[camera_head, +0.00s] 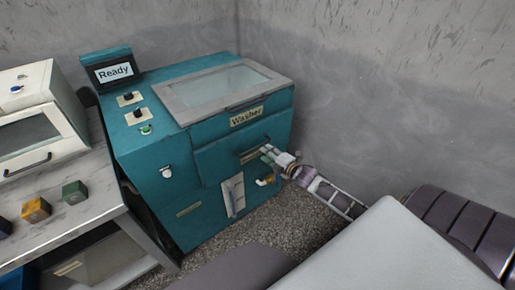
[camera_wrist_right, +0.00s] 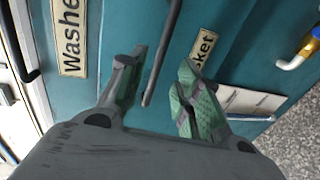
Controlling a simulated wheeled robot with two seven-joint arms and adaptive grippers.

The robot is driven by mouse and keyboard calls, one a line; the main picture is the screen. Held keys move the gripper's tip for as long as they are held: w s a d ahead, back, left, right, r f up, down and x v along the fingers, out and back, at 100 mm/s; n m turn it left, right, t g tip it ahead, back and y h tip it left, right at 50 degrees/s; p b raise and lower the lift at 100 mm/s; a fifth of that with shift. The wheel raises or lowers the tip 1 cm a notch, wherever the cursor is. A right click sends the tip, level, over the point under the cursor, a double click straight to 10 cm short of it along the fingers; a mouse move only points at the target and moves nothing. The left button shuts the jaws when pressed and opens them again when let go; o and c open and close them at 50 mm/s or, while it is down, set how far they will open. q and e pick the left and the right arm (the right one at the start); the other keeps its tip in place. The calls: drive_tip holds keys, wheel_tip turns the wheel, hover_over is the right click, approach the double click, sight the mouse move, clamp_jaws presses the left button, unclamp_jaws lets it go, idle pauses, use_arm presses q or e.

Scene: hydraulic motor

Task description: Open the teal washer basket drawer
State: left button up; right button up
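The teal washer (camera_head: 170,190) stands against the wall corner, with its basket drawer (camera_head: 213,163) in the upper front, below the "Washer" label (camera_head: 247,116). The drawer front looks flush with the body. My right gripper (camera_head: 268,154) is at the drawer's handle (camera_head: 248,156). In the right wrist view, the green-padded fingers of the right gripper (camera_wrist_right: 160,95) are apart. The dark handle bar (camera_wrist_right: 164,50) shows in the gap between them, and neither finger clearly touches it. A label ending in "ket" (camera_wrist_right: 203,48) is partly hidden by a finger. My left gripper is not in view.
A hinged glass lid (camera_head: 222,88) covers the washer's top. A yellow-tipped pipe (camera_head: 266,181) and a white panel (camera_head: 233,195) are below the drawer. A marble-topped counter (camera_head: 75,215) with small colored cubes stands at left. Gravelly floor (camera_head: 255,228) shows before the washer.

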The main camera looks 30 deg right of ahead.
sight(258, 147)
drive_tip(key=shift+x, duration=1.5)
drive_tip(key=shift+b+x, duration=0.45)
drive_tip(key=shift+x, duration=2)
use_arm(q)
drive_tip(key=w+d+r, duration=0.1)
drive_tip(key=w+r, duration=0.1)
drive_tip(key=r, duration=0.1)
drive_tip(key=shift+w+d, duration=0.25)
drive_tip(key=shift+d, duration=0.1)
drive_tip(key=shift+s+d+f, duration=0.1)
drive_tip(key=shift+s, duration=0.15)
use_arm(e)
drive_tip(key=shift+c, duration=0.4)
clamp_jaws()
